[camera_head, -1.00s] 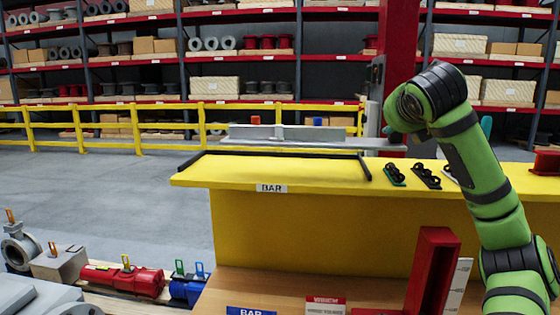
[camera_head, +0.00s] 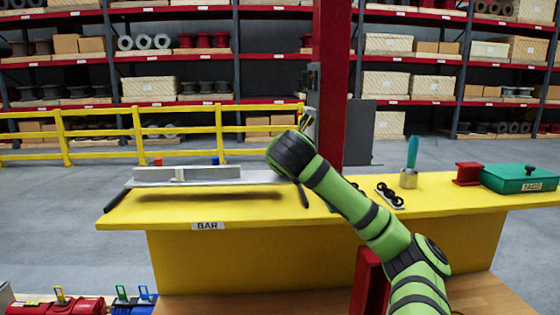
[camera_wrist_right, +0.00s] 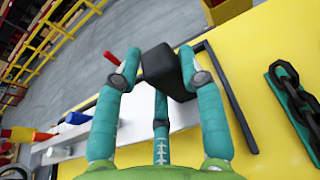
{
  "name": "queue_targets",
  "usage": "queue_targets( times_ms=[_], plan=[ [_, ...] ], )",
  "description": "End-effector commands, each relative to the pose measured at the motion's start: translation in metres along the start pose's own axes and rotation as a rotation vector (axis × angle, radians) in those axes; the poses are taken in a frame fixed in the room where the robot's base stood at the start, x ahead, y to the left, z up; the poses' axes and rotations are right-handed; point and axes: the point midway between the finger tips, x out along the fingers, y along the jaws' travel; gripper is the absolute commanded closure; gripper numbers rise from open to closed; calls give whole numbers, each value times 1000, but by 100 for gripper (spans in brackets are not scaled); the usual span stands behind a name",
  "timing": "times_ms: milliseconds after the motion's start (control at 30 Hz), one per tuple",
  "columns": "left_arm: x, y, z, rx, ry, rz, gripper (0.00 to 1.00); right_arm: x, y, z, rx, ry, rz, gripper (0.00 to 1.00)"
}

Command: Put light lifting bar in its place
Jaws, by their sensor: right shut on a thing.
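The light lifting bar (camera_head: 190,176) is a long pale grey bar lying crosswise over the BAR place on the yellow bench top. A shadow below it shows it hovering above the surface. The black frame (camera_head: 118,201) of that place shows at its left end and right end; the rest is hidden by the bar. My right gripper is behind my green arm in the head view. In the right wrist view my right gripper (camera_wrist_right: 160,80) has its teal fingers closed around a black block, with the pale bar (camera_wrist_right: 140,110) beneath. My left gripper is not in view.
The BAR label (camera_head: 208,226) is on the bench front. Right of the frame lie black chains (camera_head: 390,195), a cup with a teal handle (camera_head: 409,178), a red spool (camera_head: 467,173) and a teal box (camera_head: 519,179). A red post (camera_head: 336,80) stands behind.

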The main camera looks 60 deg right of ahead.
Motion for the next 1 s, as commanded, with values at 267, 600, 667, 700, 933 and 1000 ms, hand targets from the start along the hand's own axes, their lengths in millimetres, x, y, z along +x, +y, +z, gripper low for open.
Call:
queue_targets(
  times_ms=[267, 600, 667, 700, 933, 1000],
  plan=[
    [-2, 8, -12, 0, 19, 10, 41, 8, 4, -23, 8, -2, 4, 100],
    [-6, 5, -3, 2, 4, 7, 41, 13, 2, -37, 6, -10, 2, 100],
    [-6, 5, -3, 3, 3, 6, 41, 13, 2, -37, 6, -10, 2, 100],
    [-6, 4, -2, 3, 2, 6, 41, 13, 2, -37, 6, -10, 2, 100],
    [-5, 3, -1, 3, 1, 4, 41, 14, 3, -42, -1, -1, 1, 37],
    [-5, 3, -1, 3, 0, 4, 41, 14, 3, -42, -1, -1, 1, 37]
  ],
)
